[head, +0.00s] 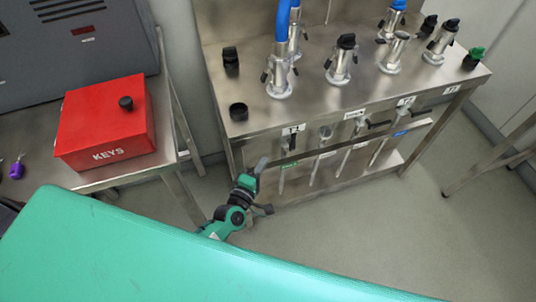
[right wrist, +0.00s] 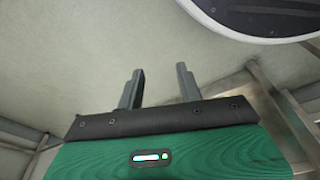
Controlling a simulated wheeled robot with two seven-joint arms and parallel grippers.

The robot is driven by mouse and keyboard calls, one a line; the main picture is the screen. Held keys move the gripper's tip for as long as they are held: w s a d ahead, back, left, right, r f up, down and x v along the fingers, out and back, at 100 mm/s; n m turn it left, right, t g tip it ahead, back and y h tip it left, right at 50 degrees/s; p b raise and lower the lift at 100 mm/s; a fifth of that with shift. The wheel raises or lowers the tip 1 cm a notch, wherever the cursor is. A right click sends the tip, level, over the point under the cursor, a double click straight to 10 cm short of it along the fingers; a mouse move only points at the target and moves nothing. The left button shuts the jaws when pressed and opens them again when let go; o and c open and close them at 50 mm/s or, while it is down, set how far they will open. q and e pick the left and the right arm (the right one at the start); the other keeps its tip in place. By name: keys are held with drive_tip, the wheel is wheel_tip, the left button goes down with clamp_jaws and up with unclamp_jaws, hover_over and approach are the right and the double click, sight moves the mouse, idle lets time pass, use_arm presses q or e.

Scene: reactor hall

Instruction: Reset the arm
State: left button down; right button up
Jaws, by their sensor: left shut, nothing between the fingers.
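My left gripper (head: 262,170), dark grey on a green and black arm, shows in the middle of the head view. It is in front of the steel bench's front panel, below the rail with the labels. It is shut, and I see nothing held in it. Whether it touches the bench I cannot tell. My right gripper (right wrist: 160,82) shows in the right wrist view, its two grey fingers apart with nothing between them. The right arm does not show clearly in the head view.
The steel bench (head: 330,104) carries metal fittings, black caps and a blue hose (head: 281,22). Levers and hanging tubes are along its front. At left, a red KEYS box (head: 105,118) stands on a steel table. Grey floor (head: 400,235) is open at right.

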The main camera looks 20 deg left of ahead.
use_arm(q)
drive_tip(key=shift+s+a, duration=0.1)
drive_tip(key=shift+s, duration=0.7)
use_arm(e)
drive_tip(key=shift+w+r, duration=0.25)
drive_tip(key=shift+s+a, duration=0.1)
drive_tip(key=shift+a, duration=0.3)
